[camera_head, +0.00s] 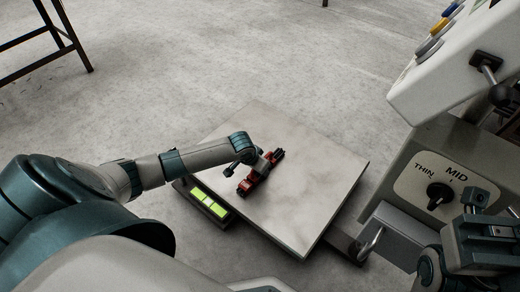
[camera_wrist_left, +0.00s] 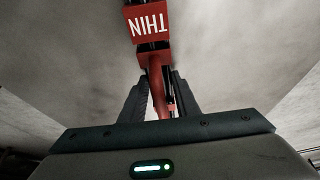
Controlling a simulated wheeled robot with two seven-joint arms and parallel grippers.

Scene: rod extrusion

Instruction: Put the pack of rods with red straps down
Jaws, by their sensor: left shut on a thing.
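The pack of rods with red straps (camera_head: 275,157) is dark with red bands and is over the pale square plate (camera_head: 315,150). In the left wrist view its red strap (camera_wrist_left: 149,22) carries the word THIN, and part of the pack runs down between my fingers. My left gripper (camera_head: 258,171) is shut on the pack, seen close in the left wrist view (camera_wrist_left: 158,95). The pack looks very near the plate; I cannot tell whether it touches. My right gripper (camera_head: 485,205) is at the lower right, beside the machine; its jaw opening is unclear.
The plate belongs to a low scale-like stand with a lit green display (camera_head: 209,204). A grey machine (camera_head: 425,160) with a THIN/MID knob (camera_head: 438,194) stands on the right. A dark-legged table (camera_head: 55,40) is at the upper left. The concrete floor behind the plate is clear.

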